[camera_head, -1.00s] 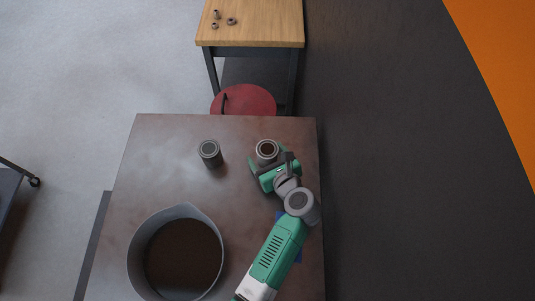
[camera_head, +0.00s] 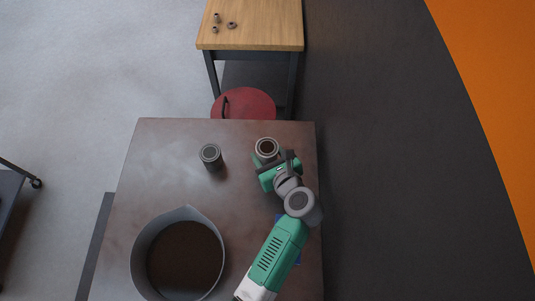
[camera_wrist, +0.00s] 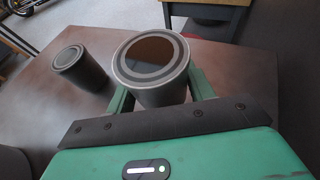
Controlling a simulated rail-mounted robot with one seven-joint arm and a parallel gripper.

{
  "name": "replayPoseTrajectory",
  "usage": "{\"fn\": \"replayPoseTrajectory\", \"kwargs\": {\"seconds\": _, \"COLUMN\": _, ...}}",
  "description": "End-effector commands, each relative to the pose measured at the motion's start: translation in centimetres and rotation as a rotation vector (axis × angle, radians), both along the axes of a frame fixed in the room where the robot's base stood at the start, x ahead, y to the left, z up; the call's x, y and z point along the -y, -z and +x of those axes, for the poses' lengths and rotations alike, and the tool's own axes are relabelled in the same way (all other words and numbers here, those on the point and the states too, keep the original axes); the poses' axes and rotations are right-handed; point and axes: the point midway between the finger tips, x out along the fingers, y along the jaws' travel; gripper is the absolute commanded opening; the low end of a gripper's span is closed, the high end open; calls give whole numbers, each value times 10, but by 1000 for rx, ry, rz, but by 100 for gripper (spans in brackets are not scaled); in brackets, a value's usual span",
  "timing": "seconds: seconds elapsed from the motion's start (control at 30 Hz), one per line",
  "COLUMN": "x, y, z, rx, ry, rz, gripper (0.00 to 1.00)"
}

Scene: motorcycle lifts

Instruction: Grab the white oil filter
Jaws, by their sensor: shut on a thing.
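In the wrist view the filter (camera_wrist: 152,68) stands between the two green fingers. My gripper (camera_head: 266,160) is shut on it, with one finger on each side. The gripper also shows in the wrist view (camera_wrist: 160,92). The filter's lower part is hidden by the gripper, so I cannot tell whether it touches the table.
A dark grey filter (camera_head: 211,157) stands to the left on the metal table (camera_head: 165,150). A large round pan (camera_head: 140,262) with dark contents is at the near left. A red stool (camera_head: 247,102) and a wooden bench (camera_head: 262,32) with small parts lie beyond.

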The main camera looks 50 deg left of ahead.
Motion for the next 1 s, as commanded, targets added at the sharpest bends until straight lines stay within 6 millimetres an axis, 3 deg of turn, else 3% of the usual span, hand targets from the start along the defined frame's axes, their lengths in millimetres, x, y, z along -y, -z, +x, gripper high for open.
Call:
{"fn": "replayPoseTrajectory", "kwargs": {"seconds": 0.5, "x": 83, "y": -11, "z": -99, "rx": -6, "ry": 5, "rz": 0, "gripper": 19}}
{"fn": "replayPoseTrajectory", "kwargs": {"seconds": 0.7, "x": 97, "y": -12, "z": -116, "rx": -4, "ry": 2, "rz": -1, "gripper": 19}}
{"fn": "replayPoseTrajectory", "kwargs": {"seconds": 1.0, "x": 100, "y": -11, "z": -119, "rx": -3, "ry": 1, "rz": -1, "gripper": 19}}
